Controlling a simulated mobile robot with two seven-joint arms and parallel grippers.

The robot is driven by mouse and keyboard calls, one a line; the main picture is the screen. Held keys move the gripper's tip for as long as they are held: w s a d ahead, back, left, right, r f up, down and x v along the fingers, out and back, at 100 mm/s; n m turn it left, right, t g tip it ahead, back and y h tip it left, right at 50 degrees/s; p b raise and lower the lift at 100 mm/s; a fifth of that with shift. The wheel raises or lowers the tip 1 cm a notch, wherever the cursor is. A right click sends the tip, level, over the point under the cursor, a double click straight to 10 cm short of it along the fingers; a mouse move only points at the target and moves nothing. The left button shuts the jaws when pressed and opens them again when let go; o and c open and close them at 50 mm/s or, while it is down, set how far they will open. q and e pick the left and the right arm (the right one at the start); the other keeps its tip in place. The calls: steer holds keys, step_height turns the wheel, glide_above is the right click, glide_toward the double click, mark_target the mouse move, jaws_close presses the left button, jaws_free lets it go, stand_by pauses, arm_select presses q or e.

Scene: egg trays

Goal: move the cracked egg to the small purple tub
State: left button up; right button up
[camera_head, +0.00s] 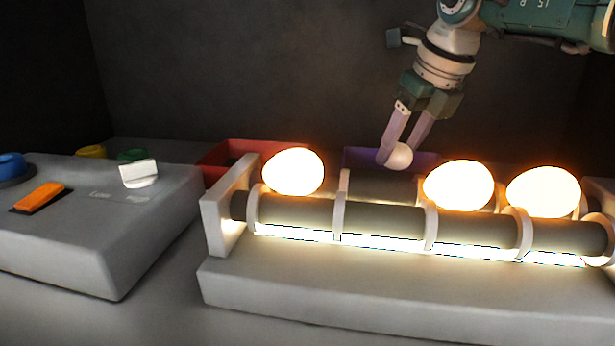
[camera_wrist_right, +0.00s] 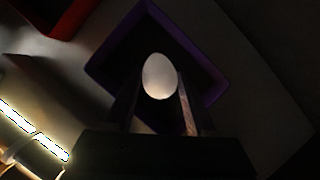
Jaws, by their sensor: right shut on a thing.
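A pale egg (camera_head: 399,156) is between the fingers of my right gripper (camera_head: 396,150), which is shut on it. In the right wrist view the egg (camera_wrist_right: 159,76) shows whole, over the dark inside of the purple tub (camera_wrist_right: 101,68). In the head view the purple tub (camera_head: 432,158) stands behind the roller stand, partly hidden by it. No crack can be made out on the held egg. My left gripper is in neither view.
Glowing eggs (camera_head: 293,172), (camera_head: 459,185) and (camera_head: 543,192) sit on the lit roller stand (camera_head: 300,289), with one empty place between them. A red tub (camera_head: 219,160) stands behind at left. A control box (camera_head: 80,235) with buttons and switches is left.

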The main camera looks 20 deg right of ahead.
steer(key=shift+f+b, duration=0.35)
steer(key=shift+f, duration=0.1)
steer(key=shift+f+b, duration=0.45)
steer(key=shift+f, duration=0.2)
stand_by(0.4)
stand_by(0.4)
steer(key=o, duration=0.8)
